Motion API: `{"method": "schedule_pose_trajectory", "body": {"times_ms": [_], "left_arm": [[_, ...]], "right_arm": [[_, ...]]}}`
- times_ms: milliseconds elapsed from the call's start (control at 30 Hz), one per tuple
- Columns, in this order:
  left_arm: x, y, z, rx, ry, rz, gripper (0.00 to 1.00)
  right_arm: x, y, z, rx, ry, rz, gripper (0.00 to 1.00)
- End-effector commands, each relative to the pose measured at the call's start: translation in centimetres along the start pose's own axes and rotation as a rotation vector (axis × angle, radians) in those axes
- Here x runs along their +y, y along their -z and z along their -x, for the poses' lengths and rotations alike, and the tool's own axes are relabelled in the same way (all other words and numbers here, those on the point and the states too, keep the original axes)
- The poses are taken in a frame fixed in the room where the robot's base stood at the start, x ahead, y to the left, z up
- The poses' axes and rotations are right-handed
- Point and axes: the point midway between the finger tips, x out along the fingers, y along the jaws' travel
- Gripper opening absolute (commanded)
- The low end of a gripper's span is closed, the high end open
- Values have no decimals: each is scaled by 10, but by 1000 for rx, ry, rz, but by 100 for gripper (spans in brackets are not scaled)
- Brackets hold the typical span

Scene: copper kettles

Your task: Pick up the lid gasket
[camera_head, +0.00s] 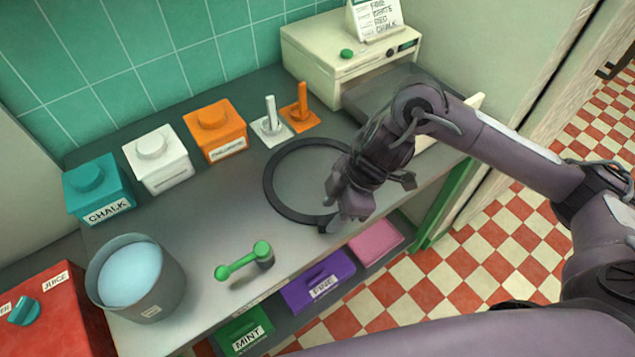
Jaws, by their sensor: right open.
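The lid gasket (279,205) is a large dark ring lying flat on the grey counter, right of the middle. My right gripper (341,226) is above the ring's front right part, with its fingers pointing down. It is open. The gripper and wrist hide the ring's right part, and I cannot tell whether the fingers touch the ring or stand around its band. My left gripper is not in view.
Teal, white (158,159) and orange (214,130) canisters line the back of the counter (200,230). A cream machine (340,60) stands behind the ring.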

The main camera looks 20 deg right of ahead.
Motion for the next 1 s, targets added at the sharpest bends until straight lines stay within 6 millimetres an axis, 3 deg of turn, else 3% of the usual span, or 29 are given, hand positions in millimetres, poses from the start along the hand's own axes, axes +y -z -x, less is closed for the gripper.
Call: {"method": "schedule_pose_trajectory", "body": {"times_ms": [200,467,800,1000], "left_arm": [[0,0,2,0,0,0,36],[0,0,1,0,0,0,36],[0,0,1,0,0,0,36],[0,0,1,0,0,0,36]], "right_arm": [[-3,0,-29,1,3,0,43],[-3,0,-33,1,-1,1,43],[-3,0,-33,1,0,1,1],[-2,0,-33,2,-2,2,0]]}}
